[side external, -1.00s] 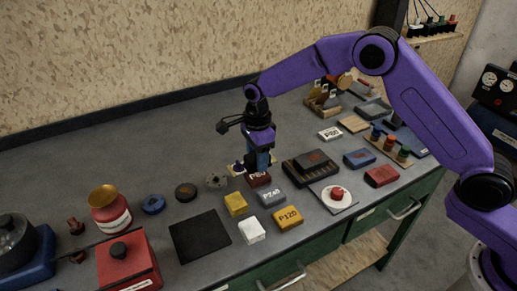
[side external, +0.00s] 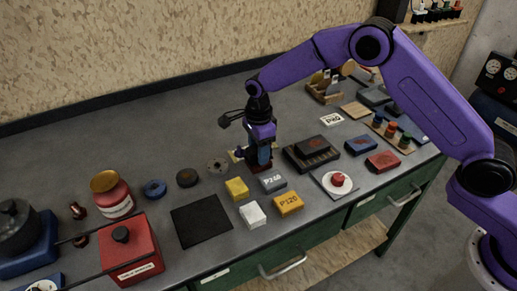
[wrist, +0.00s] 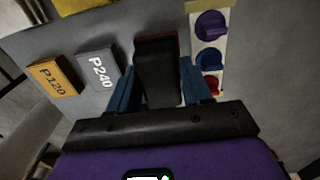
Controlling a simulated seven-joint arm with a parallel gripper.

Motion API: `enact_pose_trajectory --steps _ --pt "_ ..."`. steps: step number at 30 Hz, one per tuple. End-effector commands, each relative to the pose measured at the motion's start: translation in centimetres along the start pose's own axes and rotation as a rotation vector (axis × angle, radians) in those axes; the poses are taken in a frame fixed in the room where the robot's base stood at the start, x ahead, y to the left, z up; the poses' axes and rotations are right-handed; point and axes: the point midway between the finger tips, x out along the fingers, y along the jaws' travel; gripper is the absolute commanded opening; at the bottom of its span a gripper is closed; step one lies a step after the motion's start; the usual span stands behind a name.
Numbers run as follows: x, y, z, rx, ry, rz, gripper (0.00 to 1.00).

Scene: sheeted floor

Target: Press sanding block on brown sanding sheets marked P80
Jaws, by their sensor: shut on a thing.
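My gripper (side external: 260,157) is shut on a dark sanding block (wrist: 158,70), which sits between the blue fingers in the wrist view. The brown P80 sheets show as a thin reddish edge (wrist: 155,35) past the block's far end. In the side view they are a dark red patch (side external: 262,166) under the fingers. The block covers their top and the P80 label is hidden. The block is at or very close to the sheets; contact cannot be told for certain.
A grey P240 block (side external: 272,182) and an orange P120 block (side external: 288,204) lie nearby. A pale strip with coloured knobs (wrist: 208,50) is close beside the fingers. A black block on a dark tray (side external: 311,152) stands to the right. A black mat (side external: 201,221) lies in front.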

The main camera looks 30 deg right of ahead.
Motion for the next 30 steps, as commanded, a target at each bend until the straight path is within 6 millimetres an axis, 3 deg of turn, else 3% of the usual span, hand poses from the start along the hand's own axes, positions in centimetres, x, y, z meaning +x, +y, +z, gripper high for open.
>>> enact_pose_trajectory --steps 30 --pt "0.81 -0.01 0.02 0.0 0.0 0.0 0.25"
